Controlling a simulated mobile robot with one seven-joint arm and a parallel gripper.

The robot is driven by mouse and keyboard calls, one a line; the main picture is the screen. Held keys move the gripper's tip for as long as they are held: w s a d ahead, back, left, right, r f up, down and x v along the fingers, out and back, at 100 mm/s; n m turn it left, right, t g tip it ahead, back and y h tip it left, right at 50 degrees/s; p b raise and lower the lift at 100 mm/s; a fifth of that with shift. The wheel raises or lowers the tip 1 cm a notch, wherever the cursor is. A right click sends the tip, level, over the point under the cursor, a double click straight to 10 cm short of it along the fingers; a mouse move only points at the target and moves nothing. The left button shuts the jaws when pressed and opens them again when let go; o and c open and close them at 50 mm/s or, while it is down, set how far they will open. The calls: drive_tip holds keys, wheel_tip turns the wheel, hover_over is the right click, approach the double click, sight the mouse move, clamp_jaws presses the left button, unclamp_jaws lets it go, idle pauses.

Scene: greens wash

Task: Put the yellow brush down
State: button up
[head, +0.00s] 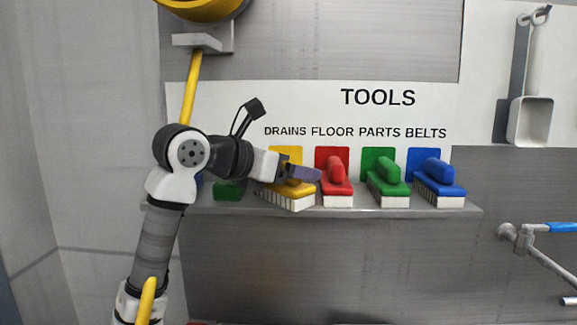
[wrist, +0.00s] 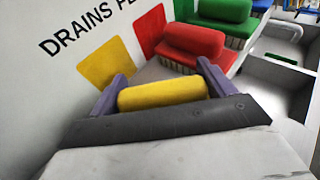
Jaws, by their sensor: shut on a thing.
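The yellow brush (head: 290,193) is at the left of the row of brushes on the tool shelf (head: 400,211), in front of the yellow square under the word DRAINS. My gripper (head: 305,173) is shut on its yellow handle. In the wrist view the handle (wrist: 162,93) lies between the two purple fingers of my gripper (wrist: 160,90). In the head view its pale bristles point down at the shelf's front edge. I cannot tell whether they touch the shelf. The yellow square (wrist: 106,62) shows behind the brush in the wrist view.
A red brush (head: 334,180) stands close to the right, then a green brush (head: 387,180) and a blue brush (head: 437,180). A green thing (head: 229,190) sits to the left, partly behind my arm. A white scoop (head: 531,120) hangs at the right. A blue-handled tap (head: 563,227) is lower right.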

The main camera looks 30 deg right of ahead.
drive_tip(key=shift+f, duration=0.2)
drive_tip(key=o, duration=1.1)
drive_tip(key=shift+r, duration=0.1)
drive_tip(key=shift+c, duration=0.2)
drive_tip(key=shift+r, duration=0.15)
drive_tip(key=shift+a, duration=0.3)
drive_tip(key=b+v, duration=0.4)
drive_tip(key=v, duration=0.7)
drive_tip(key=shift+a, duration=0.2)
drive_tip(key=shift+s+r, duration=0.1)
